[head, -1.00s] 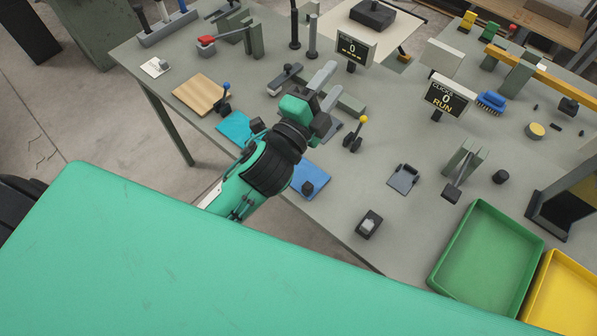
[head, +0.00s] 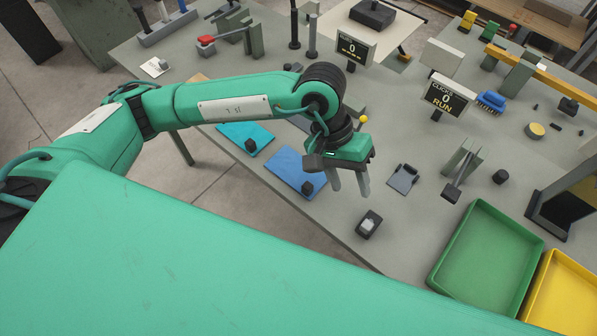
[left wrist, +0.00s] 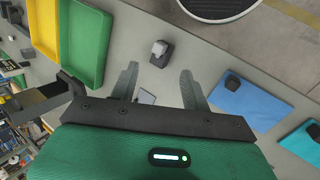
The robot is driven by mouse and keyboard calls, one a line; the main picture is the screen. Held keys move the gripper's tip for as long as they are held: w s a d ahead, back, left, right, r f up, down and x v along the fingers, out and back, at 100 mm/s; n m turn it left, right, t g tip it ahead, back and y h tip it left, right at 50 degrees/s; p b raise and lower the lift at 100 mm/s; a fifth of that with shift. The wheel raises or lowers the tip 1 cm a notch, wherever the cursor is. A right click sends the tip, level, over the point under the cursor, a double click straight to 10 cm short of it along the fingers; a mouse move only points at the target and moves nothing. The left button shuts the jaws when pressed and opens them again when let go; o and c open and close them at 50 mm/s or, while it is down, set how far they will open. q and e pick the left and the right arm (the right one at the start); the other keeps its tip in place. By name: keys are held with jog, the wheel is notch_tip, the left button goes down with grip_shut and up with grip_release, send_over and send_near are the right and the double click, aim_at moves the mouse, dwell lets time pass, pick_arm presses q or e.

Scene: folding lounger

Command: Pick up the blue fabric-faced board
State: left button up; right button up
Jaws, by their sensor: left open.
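The blue fabric-faced board (head: 287,167) lies flat near the table's front edge in the head view, with a small dark knob-like block on it. It also shows in the left wrist view (left wrist: 250,104), to the right of my fingers. My left gripper (head: 350,192) is open and empty above the table, just right of the board in the head view. In the left wrist view its two fingers (left wrist: 158,90) are spread apart with nothing between them but table and a small grey plate below. My right gripper is not in view.
A teal board (head: 240,135) with a dark block lies left of the blue one. A small dark switch box (head: 369,224) and a grey plate (head: 403,179) are near the gripper. A green tray (head: 487,255) and a yellow tray (head: 562,295) stand at right.

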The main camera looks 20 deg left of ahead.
pick_arm(q)
jog(key=w+a+m+t+y, duration=0.2)
jog(key=w+a+y, duration=0.3)
jog(key=a, duration=0.4)
jog(key=p, duration=0.3)
send_over(308, 185)
jog(key=w, duration=0.1)
notch_tip(308, 185, down, 9)
jog(key=shift+w+d+r, duration=0.1)
jog(key=shift+d+r, duration=0.05)
jog(key=shift+f, duration=0.25)
jog(key=shift+s+f, duration=0.25)
jog(key=shift+f, duration=0.15)
jog(key=f+p, duration=0.1)
jog(key=f, duration=0.1)
jog(key=s+f+p, duration=0.1)
jog(key=shift+a+f+p, duration=0.2)
jog(key=shift+f+p, duration=0.15)
jog(key=shift+w+f, duration=0.1)
jog(key=shift+f, duration=0.3)
jog(key=shift+c, duration=0.5)
grip_shut()
